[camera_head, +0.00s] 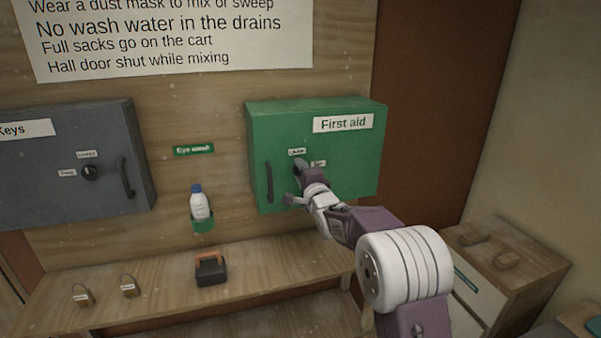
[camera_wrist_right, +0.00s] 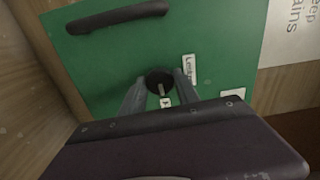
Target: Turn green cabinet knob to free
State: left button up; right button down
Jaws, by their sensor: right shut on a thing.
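The green cabinet (camera_head: 330,145) labelled "First aid" hangs on the wood wall, and its front also fills much of the right wrist view (camera_wrist_right: 110,65). Its dark round knob (camera_wrist_right: 158,82) sits between the fingers of my right gripper (camera_wrist_right: 160,97), which is shut on it. A pale pointer mark shows on the knob. Two small white labels are by the knob; one begins "Lock" (camera_wrist_right: 189,68). In the head view my right gripper (camera_head: 299,184) reaches the knob and largely hides it. A dark bar handle (camera_head: 269,182) is left of the knob. My left gripper is not in view.
A grey "Keys" cabinet (camera_head: 65,165) with its own knob and handle hangs at left. An eye wash bottle (camera_head: 199,206) sits in a green holder between the cabinets. Below, a wooden shelf (camera_head: 150,298) carries two padlocks and a dark box (camera_head: 210,270).

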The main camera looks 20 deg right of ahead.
jog(key=shift+m, duration=0.4)
jog(key=c, duration=0.9)
grip_release()
jog(key=shift+d, duration=0.1)
jog(key=s+b, duration=0.2)
jog(key=s, duration=0.7)
jog(key=shift+d+b, duration=0.15)
jog(key=shift+b, duration=0.25)
